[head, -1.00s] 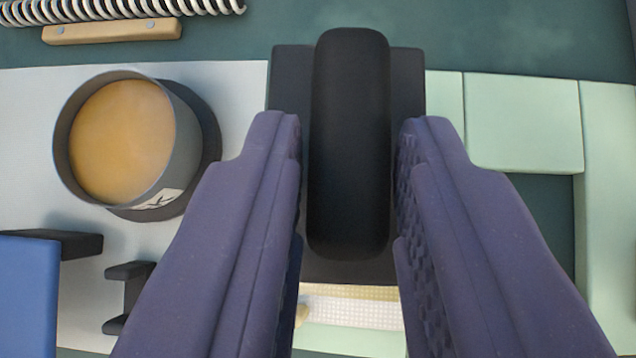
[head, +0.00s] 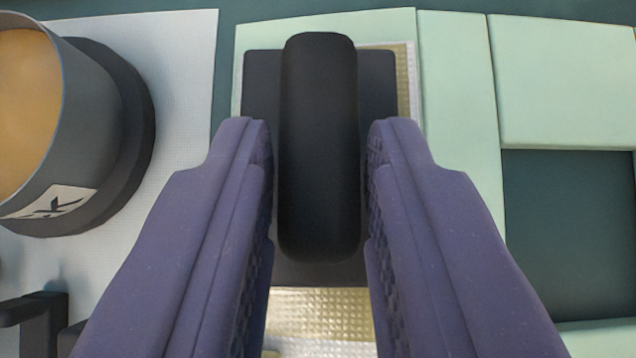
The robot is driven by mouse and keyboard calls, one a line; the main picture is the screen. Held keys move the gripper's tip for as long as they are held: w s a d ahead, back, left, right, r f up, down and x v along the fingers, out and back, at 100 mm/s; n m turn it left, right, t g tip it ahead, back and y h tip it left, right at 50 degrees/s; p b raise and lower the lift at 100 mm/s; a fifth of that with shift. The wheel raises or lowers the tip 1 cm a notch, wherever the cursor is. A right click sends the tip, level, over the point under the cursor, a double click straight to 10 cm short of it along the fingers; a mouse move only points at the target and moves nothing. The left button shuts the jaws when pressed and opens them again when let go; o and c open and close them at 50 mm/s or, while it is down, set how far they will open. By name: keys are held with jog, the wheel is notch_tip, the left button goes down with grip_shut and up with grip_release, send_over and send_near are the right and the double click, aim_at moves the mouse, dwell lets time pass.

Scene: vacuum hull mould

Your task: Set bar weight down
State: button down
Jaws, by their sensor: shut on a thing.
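The bar weight (head: 319,75) is a black rounded bar on a flat dark rectangular block, upright in the middle of the head view. My gripper (head: 319,145) is shut on the bar, with one purple finger along each side. The block is over a gold woven strip with a pale edge (head: 325,310) and the pale green frame. The strip shows beyond the block's right side and below it. I cannot tell whether the block's underside touches the strip. The fingers hide parts of the block and the strip.
A grey pot (head: 75,125) with amber contents and a dark base stands on a white mat (head: 185,60) to the left. Pale green frame pieces (head: 455,90) surround a dark green opening (head: 570,220) on the right. Dark brackets (head: 40,310) show at lower left.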

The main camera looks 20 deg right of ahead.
dwell(0.4)
jog(key=c, duration=0.8)
grip_release()
jog(key=shift+s, duration=0.1)
jog(key=p+v, duration=0.3)
jog(key=v, duration=0.4)
jog(key=shift+s+r, duration=0.2)
jog(key=shift+r, duration=0.1)
jog(key=shift+a, duration=0.1)
